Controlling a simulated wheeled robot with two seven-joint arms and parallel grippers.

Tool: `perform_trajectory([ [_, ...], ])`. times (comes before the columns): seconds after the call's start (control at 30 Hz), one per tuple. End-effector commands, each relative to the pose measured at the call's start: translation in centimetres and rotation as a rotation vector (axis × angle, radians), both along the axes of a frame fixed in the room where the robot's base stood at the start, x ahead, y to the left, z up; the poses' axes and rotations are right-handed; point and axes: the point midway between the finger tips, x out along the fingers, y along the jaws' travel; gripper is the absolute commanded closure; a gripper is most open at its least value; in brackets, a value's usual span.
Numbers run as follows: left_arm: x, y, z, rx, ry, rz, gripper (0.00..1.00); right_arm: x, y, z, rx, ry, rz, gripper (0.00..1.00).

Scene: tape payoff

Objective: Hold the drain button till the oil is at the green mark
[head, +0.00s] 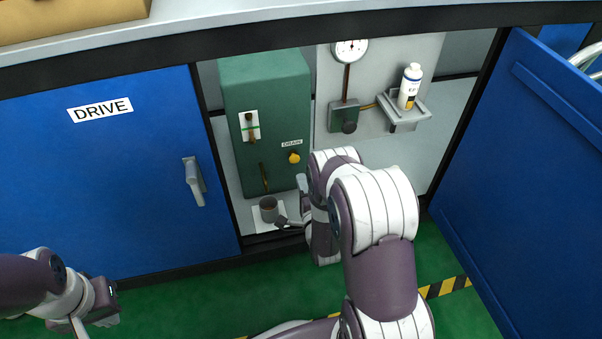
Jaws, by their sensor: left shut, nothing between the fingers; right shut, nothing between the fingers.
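The green oil tank (265,85) stands in the open bay. Its sight glass (249,119) has a white backing with a thin green mark (251,128) across it; the oil level is too small to read surely. The yellow drain button (294,158) is on the tank's lower right, under the DRAIN label (292,143). Nothing is seen touching it. My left gripper (108,313) is shut and empty at the lower left.
A brass spout (264,178) hangs above the cup, which stands on a white sheet (258,225). A gauge (350,50) and a white bottle (409,86) on a shelf (403,116) are to the right. The blue DRIVE door (90,190) is closed; another blue door (510,190) stands open.

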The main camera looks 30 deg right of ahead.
Motion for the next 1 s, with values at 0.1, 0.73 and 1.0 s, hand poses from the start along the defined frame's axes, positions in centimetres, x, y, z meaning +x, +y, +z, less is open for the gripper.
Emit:
perform_trajectory([
  [0.1,0.0,0.0,1.6,0.000,0.001,0.000,1.00,-2.5,0.6,0.3,0.002,0.008,-0.001,1.00],
  [0.73,0.0,0.0,3.0,0.000,0.002,0.000,1.00,-7.0,1.6,-0.2,0.001,0.006,0.000,1.00],
  [1.0,0.0,0.0,3.0,0.000,0.001,0.000,1.00,-7.0,1.6,-0.2,0.000,0.006,0.000,1.00],
])
